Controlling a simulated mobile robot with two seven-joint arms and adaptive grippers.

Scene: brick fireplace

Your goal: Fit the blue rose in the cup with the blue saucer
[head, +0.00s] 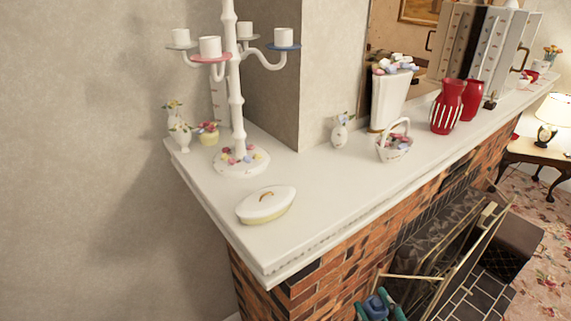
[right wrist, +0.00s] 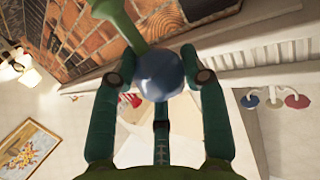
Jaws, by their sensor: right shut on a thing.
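The cup (head: 284,37) with the blue saucer (head: 284,47) is on the right arm of a white candelabra (head: 236,90). The blue saucer also shows small at the right in the right wrist view (right wrist: 249,101). My right gripper (head: 380,306) is at the bottom of the head view, below the mantel and in front of the fireplace, well away from the cup. In the right wrist view, it is shut on the blue rose (right wrist: 161,76), a blurred round blue bloom with a green stem (right wrist: 121,22). My left gripper is out of view.
The white mantel (head: 320,200) lies between my right gripper and the candelabra. An oval lidded dish (head: 266,204) sits near its front edge. A basket (head: 394,146), small vase (head: 340,134) and red vases (head: 446,106) stand to the right. The candelabra has other cups, one on a red saucer (head: 212,58).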

